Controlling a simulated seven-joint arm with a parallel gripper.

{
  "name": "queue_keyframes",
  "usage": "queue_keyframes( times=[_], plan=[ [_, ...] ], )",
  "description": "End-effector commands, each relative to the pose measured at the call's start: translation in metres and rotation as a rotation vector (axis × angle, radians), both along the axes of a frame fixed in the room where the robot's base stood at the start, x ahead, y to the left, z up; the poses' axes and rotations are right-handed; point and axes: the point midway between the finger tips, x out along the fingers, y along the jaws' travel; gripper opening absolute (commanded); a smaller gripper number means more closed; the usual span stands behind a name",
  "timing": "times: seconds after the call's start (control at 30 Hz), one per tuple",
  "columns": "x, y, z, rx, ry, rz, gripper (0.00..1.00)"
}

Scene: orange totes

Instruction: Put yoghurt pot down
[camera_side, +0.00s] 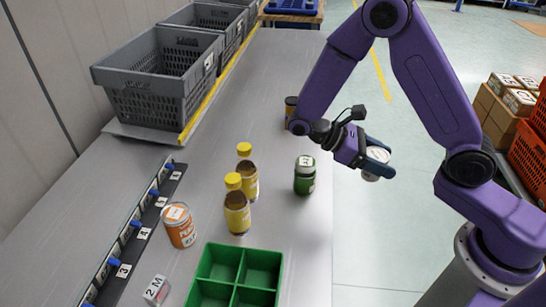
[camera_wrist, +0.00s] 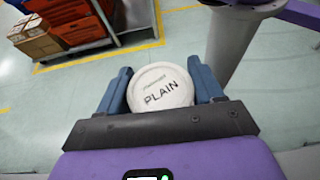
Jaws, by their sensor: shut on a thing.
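The yoghurt pot (camera_wrist: 161,90) has a round white lid marked PLAIN and sits between both fingers in the wrist view. My gripper (camera_side: 378,163) is shut on it. In the side view the white pot (camera_side: 372,177) shows partly behind the fingers, past the right edge of the grey table (camera_side: 300,240) and over the floor. The pot's underside is hidden in the wrist view.
On the table stand a green jar (camera_side: 305,175), two yellow-capped bottles (camera_side: 237,212), an orange can (camera_side: 180,226), a green divided box (camera_side: 240,270) and a dark jar (camera_side: 290,108) beside my arm. Grey crates (camera_side: 160,85) line the back left. Boxes (camera_side: 505,105) stand at right.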

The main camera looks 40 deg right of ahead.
Motion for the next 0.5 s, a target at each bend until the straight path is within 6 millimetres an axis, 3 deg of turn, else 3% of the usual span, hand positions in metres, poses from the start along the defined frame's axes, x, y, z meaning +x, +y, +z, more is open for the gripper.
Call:
queue_keyframes(
  times=[0.27,0.5],
  plan=[
    [-0.016,0.03,-0.001,0.0,0.0,-0.639,0.31],
    [0.001,0.064,0.008,0.003,-0.003,-1.162,0.31]
  ],
)
